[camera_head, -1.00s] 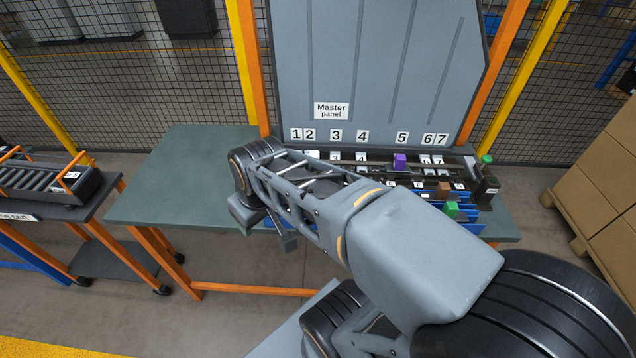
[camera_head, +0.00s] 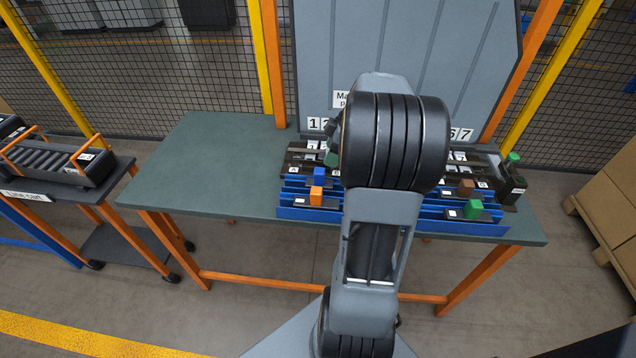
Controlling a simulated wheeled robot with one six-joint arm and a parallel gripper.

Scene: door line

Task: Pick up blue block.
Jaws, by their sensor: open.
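The blue block (camera_head: 319,175) stands upright on the back part of the blue rack at the left end of the panel, just behind an orange block (camera_head: 316,196). It is left of my arm and is not covered by it. My gripper's fingers are hidden behind my own arm, which rises through the middle of the view. Only a small grey edge of what may be my wrist shows beside the arm, up and right of the blue block.
The blue rack (camera_head: 290,213) sits on a green-grey table (camera_head: 190,165). At its right are a brown block (camera_head: 466,187) and a green block (camera_head: 473,208). The upright master panel (camera_head: 450,60) stands behind. The table's left side is bare. Boxes (camera_head: 610,170) stand at right.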

